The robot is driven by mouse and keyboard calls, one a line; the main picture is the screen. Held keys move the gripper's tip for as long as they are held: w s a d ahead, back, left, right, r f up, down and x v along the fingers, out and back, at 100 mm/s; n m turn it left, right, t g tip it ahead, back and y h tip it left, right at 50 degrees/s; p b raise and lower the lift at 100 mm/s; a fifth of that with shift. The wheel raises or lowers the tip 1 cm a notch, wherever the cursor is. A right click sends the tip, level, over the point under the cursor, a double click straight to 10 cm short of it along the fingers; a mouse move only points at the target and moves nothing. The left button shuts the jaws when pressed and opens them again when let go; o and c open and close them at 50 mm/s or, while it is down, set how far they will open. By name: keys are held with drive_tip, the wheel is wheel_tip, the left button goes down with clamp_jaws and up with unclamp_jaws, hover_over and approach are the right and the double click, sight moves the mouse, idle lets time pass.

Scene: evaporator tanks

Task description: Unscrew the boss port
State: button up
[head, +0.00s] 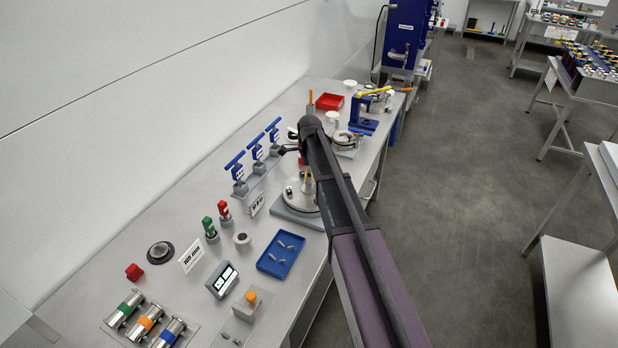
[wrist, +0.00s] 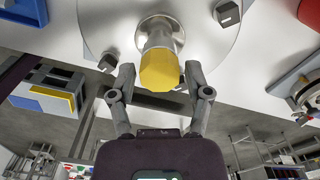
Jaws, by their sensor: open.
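The boss port (wrist: 160,35) is a short silvery stub with a yellow faceted cap (wrist: 159,72), standing on a round pale metal plate (wrist: 105,25) in the wrist view. My gripper (wrist: 160,70) is open, one dark finger on each side of the yellow cap. Gaps show between the fingers and the cap, and nothing is gripped. Depth between fingertips and cap is hard to judge. In the head view the round plate (head: 294,203) sits on a grey base at the bench's front edge, partly hidden behind my arm, and the port is hardly visible.
Dark clamp-like blocks (wrist: 227,13) sit on the plate around the port. Blue-handled valves (head: 256,152) stand to the left on the bench. A blue tray (head: 281,254) lies nearer, and a red tray (head: 329,102) lies farther back.

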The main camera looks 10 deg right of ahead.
drive_tip(key=shift+m, duration=0.9)
clamp_jaws()
drive_tip(key=shift+n, duration=0.4)
drive_tip(key=n, duration=0.3)
drive_tip(key=shift+n, duration=0.8)
